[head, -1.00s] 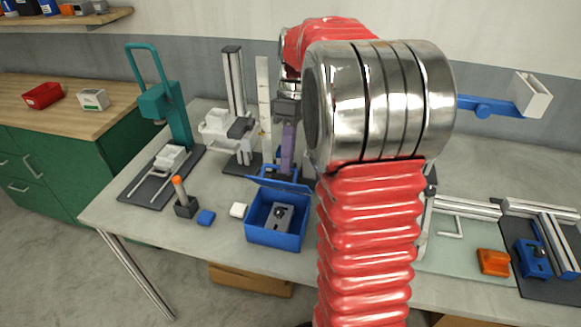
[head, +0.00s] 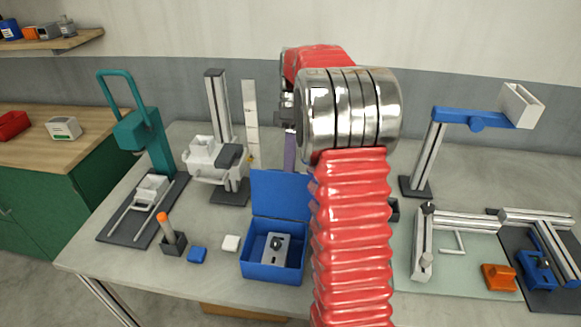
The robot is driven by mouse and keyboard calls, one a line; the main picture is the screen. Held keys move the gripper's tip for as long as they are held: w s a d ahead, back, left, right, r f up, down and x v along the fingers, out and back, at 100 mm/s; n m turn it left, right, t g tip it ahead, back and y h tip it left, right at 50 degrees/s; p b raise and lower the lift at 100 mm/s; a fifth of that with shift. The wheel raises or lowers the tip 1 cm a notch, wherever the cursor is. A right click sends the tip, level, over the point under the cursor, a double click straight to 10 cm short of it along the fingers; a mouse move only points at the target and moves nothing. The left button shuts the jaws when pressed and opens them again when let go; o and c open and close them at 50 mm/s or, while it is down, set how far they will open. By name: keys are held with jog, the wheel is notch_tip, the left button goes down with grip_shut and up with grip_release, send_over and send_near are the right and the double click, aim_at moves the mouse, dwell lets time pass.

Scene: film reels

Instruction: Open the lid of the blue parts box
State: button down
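The blue parts box (head: 272,271) stands on the grey workbench, left of my red arm. A grey metal part (head: 275,248) with a dark round knob lies inside it. Its blue lid (head: 278,194) stands up steeply at the back edge, so the box is open at the top. The lid's right edge is partly hidden by my arm. The dark end of my arm with my gripper (head: 287,118) is behind and above the lid. A purple upright strip shows below it, its lower end hidden by the lid. I cannot tell the finger opening or whether they touch the lid.
Left of the box are a white block (head: 231,243), a small blue block (head: 197,255) and an orange-tipped holder (head: 170,236). A teal press (head: 147,135) and a white-carriage stand (head: 215,155) are behind. Right of my arm is a metal-rail fixture (head: 455,218) on a pale mat.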

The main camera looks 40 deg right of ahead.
jog(key=shift+w+d+f+g+y, duration=0.15)
jog(key=shift+w+f+y, duration=0.05)
jog(key=shift+w, duration=0.15)
jog(key=shift+w+d+f+g+y, duration=0.1)
jog(key=shift+w+f+g+y, duration=0.1)
jog(key=shift+w, duration=0.15)
jog(key=shift+d+r, duration=0.1)
jog(key=shift+d, duration=0.05)
jog(key=c, duration=1.9)
grip_release()
jog(key=shift+d, duration=0.1)
jog(key=shift+o, duration=0.2)
